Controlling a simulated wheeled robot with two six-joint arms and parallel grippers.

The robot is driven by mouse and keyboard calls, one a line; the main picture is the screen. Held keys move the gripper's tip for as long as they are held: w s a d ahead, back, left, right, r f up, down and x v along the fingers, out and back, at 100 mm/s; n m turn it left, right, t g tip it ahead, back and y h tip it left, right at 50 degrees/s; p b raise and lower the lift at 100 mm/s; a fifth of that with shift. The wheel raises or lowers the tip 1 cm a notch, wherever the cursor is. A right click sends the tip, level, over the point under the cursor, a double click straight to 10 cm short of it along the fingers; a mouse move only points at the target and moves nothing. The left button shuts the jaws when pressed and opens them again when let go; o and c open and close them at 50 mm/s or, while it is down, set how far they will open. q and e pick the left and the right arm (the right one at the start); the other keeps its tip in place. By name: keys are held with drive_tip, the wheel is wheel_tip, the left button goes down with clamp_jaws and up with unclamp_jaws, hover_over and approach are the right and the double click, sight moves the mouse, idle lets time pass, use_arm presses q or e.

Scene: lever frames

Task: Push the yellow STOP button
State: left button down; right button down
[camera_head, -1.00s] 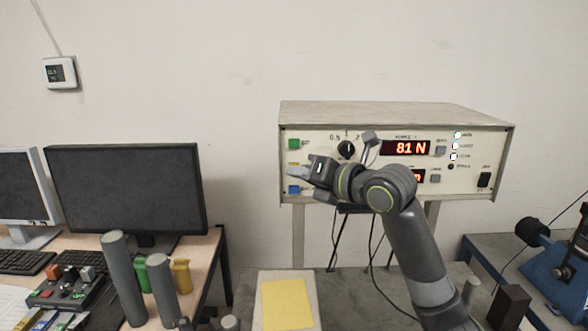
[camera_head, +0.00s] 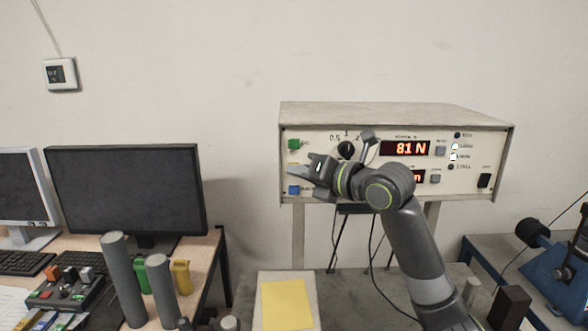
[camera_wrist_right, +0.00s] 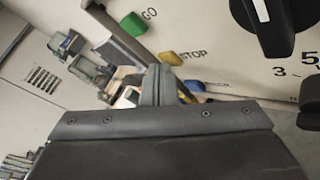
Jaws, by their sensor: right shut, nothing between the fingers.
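The yellow STOP button (camera_wrist_right: 171,58) shows in the right wrist view between the green GO button (camera_wrist_right: 133,24) and the blue button (camera_wrist_right: 194,86). My right gripper (camera_wrist_right: 163,72) is shut and empty, its tips close beside the yellow button; whether they touch it I cannot tell. In the head view my right gripper (camera_head: 293,170) is at the left edge of the control box's front (camera_head: 398,177) and mostly hides the yellow button. The green button (camera_head: 294,144) shows above it and the blue button (camera_head: 294,190) below. My left gripper is not in view.
A black knob (camera_head: 346,150) and a red display (camera_head: 406,148) reading 81 N are on the box front. A monitor (camera_head: 127,190) stands on the desk at left. Grey cylinders (camera_head: 122,280) and a yellow pad (camera_head: 287,304) are lower down.

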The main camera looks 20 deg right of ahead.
drive_tip(key=shift+s, duration=0.1)
drive_tip(key=shift+s+a, duration=0.15)
drive_tip(key=shift+s, duration=0.5)
drive_tip(key=shift+s, duration=0.1)
drive_tip(key=shift+s+a, duration=0.25)
drive_tip(key=shift+s, duration=0.5)
drive_tip(key=shift+s+a, duration=0.25)
drive_tip(key=shift+s, duration=0.55)
drive_tip(key=shift+s+a, duration=0.25)
drive_tip(key=shift+s, duration=0.5)
drive_tip(key=shift+f, duration=0.1)
